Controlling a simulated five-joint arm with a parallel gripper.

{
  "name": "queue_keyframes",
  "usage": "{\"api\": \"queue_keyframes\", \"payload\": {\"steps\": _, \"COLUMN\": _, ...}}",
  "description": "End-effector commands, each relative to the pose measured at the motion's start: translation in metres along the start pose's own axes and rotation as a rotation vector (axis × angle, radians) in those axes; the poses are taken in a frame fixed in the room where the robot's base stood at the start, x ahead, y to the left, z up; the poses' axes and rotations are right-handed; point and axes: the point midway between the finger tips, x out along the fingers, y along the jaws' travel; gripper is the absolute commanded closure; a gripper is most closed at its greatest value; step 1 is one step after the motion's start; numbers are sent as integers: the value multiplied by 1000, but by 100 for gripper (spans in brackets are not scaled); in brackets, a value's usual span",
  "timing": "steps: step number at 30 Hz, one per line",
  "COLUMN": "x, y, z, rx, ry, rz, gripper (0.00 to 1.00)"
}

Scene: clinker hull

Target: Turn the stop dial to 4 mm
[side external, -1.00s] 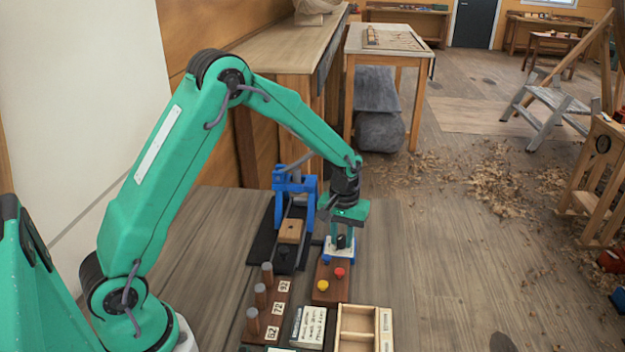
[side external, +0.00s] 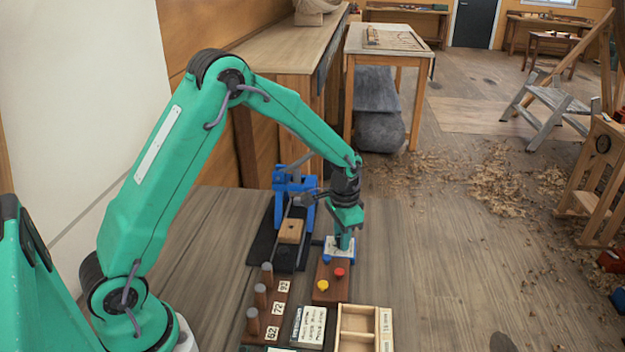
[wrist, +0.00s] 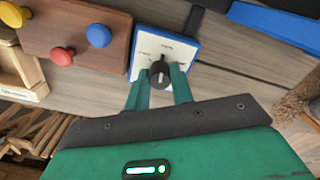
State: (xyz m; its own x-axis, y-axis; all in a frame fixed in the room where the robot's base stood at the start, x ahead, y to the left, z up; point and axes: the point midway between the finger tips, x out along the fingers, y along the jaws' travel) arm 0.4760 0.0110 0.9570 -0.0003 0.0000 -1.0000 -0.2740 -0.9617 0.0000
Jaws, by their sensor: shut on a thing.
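The stop dial is a black knob (wrist: 159,72) on a white plate with a blue rim (wrist: 146,44). The plate also shows in the side view (side external: 331,256). Small labels lie around the knob, too small to read. My gripper (wrist: 160,80) points down over the plate with one finger on each side of the knob, shut on it. In the side view my gripper (side external: 344,243) hides most of the knob.
A brown board with red (side external: 339,272) and yellow (side external: 322,286) knobs adjoins the plate. A blue clamp fixture (side external: 290,184) with a wooden block (side external: 291,231) stands to the left. Numbered pegs (side external: 260,295), cards (side external: 311,327) and a divided wooden tray (side external: 357,330) are in front.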

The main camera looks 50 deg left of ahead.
Motion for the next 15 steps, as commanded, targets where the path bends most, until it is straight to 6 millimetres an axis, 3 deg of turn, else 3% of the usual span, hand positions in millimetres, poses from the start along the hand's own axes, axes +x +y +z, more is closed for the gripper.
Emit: {"api": "queue_keyframes", "payload": {"steps": 15, "x": -1, "y": 0, "z": 0, "rx": 145, "ry": 1, "rz": 0, "gripper": 99}}
